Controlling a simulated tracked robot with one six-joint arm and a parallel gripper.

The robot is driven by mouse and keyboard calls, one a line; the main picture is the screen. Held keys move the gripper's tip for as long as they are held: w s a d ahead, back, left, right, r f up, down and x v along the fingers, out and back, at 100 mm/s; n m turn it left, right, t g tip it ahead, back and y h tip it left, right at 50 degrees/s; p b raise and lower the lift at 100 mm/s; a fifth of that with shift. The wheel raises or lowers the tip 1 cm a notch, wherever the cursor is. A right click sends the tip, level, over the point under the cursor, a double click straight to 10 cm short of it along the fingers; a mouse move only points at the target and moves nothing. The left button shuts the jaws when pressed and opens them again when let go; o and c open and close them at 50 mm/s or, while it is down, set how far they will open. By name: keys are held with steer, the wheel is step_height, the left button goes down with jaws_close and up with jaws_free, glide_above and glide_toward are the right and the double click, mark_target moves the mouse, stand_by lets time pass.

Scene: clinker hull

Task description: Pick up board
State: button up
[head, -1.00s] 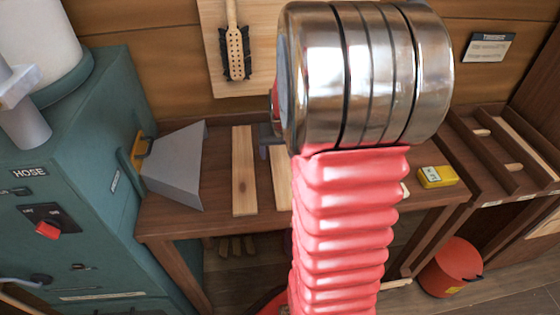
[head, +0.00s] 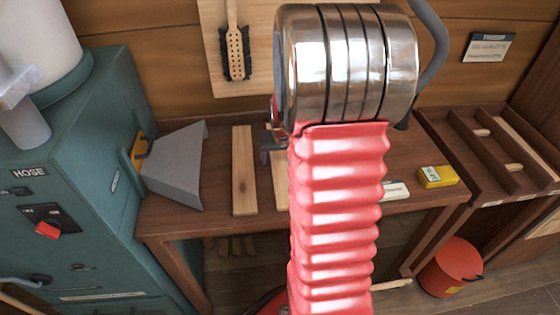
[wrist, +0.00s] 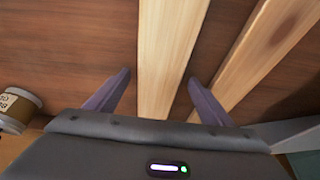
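Two pale wooden boards lie on the brown bench. The left one (head: 243,170) is in full view in the head view. The other (head: 280,182) is partly hidden behind my red-sleeved arm. In the wrist view my gripper (wrist: 158,76) is open, with one board (wrist: 168,50) running between its two fingers. The second board (wrist: 265,50) lies to the right, outside the fingers. I cannot tell how high the fingertips are above the bench. In the head view only a small grey part of the gripper shows beside my arm.
A grey metal hood (head: 178,165) on the teal cabinet (head: 75,200) stands left of the boards. A yellow box (head: 437,177) and white card (head: 395,190) lie right. A labelled jar (wrist: 18,108) is at the wrist view's left. A red bucket (head: 450,268) stands below.

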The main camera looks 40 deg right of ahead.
steer(key=c, duration=1.3)
steer(key=shift+o, duration=0.2)
step_height(320, 180, up, 10)
stand_by(0.5)
